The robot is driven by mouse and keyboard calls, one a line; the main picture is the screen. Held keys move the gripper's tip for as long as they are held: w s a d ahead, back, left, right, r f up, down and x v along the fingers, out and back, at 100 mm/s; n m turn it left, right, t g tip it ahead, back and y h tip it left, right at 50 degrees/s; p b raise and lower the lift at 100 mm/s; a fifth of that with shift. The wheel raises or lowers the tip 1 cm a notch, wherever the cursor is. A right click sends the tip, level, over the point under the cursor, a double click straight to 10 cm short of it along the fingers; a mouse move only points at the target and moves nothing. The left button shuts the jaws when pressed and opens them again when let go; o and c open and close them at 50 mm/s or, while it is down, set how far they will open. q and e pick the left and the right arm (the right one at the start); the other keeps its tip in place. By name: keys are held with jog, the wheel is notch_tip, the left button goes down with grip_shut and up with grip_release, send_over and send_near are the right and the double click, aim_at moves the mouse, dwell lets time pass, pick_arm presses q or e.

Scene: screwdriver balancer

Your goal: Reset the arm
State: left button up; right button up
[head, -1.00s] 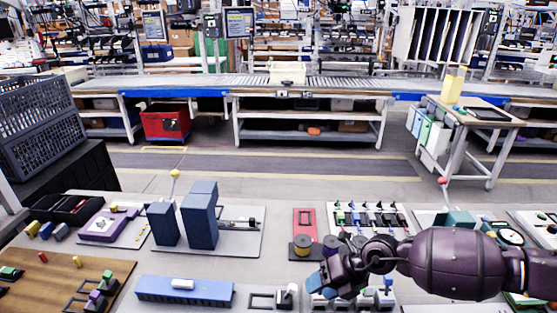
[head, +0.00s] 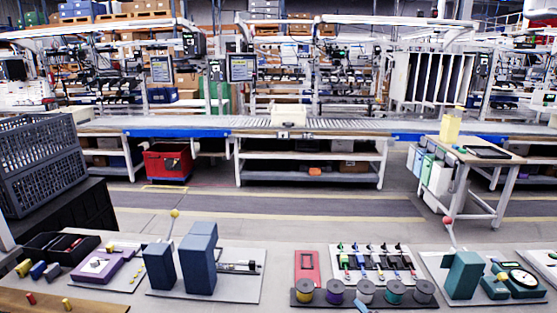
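Neither of my grippers shows in the head view now, so I cannot see how they stand. The work table (head: 300,235) runs along the bottom of the view. On its right side several screwdriver-like tools with coloured ends (head: 376,262) lie in a row on a white board. A row of spools (head: 364,292) stands in front of them on a dark base. A small blue piece (head: 360,306) shows at the lower edge, partly cut off.
Blue blocks (head: 199,258) stand on a grey plate at the left centre. A purple device (head: 105,265) and a dark tray (head: 60,247) lie farther left. A green block (head: 464,274) and a dial gauge (head: 523,279) stand at the right. A grey crate (head: 40,165) is at the far left.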

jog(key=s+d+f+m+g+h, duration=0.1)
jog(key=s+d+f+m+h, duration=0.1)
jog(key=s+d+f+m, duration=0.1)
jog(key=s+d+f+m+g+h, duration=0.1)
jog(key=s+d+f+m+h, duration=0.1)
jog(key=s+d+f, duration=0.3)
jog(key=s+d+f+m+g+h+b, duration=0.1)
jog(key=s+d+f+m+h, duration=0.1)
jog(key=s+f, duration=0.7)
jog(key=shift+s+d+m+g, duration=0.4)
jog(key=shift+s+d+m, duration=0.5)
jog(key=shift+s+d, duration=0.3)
